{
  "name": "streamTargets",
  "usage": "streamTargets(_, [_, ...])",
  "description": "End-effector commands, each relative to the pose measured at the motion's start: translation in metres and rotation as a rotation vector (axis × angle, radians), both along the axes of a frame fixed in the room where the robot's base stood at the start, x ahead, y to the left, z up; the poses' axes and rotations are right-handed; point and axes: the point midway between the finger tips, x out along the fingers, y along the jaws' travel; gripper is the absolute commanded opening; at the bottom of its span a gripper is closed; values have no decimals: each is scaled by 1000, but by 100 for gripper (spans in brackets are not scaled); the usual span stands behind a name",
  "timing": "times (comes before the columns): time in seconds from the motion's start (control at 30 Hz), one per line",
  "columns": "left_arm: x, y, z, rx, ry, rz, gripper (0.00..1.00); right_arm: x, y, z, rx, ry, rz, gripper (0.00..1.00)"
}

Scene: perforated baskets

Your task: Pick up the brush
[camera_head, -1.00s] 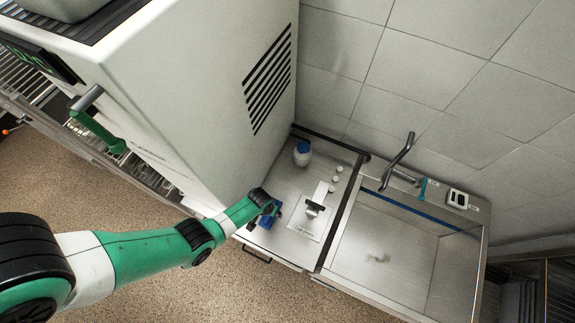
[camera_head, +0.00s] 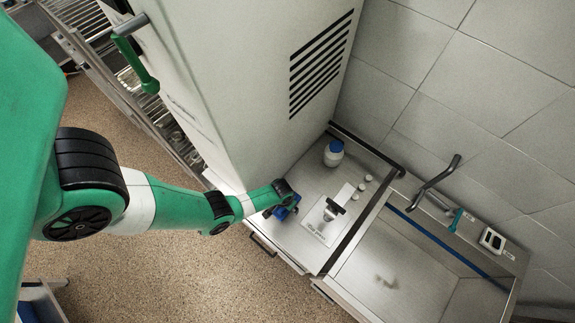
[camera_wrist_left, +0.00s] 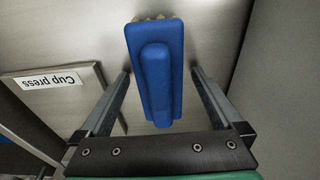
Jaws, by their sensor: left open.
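The blue brush (camera_wrist_left: 155,70) lies on the steel counter (camera_head: 303,186), with pale bristles just showing at its top end in the left wrist view. In the head view it shows as a small blue shape (camera_head: 282,213), partly hidden by my left gripper (camera_head: 291,203). In the left wrist view my left gripper (camera_wrist_left: 160,74) is open. Its two fingers stand on either side of the brush, with a visible gap on both sides. My right gripper is not in view.
A plate labelled "Cup press" (camera_wrist_left: 58,95) lies left of the brush in the wrist view. A blue-capped white bottle (camera_head: 333,155) and small white cups (camera_head: 363,187) stand on the counter. A tall white cabinet (camera_head: 240,110) stands left, a sink (camera_head: 400,262) right.

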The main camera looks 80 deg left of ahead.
Motion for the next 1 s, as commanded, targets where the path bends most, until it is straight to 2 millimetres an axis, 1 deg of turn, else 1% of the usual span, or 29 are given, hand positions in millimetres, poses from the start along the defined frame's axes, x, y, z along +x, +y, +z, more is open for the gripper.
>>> streamTargets(0.07, [0,0,2,0,0,0,100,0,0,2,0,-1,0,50])
streamTargets(0.17, [0,0,2,0,0,0,84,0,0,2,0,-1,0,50])
streamTargets(0.3, [0,0,2,0,0,0,59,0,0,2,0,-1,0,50])
streamTargets(0.57, [0,0,2,0,0,0,12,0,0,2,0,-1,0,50])
streamTargets(0.6, [0,0,2,0,0,0,5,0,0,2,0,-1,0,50])
streamTargets(0.67, [0,0,2,0,0,0,0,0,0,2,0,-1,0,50])
streamTargets(0.87, [0,0,2,0,0,0,0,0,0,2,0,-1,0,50])
streamTargets(1.0, [0,0,8,0,0,-1,0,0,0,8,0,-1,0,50])
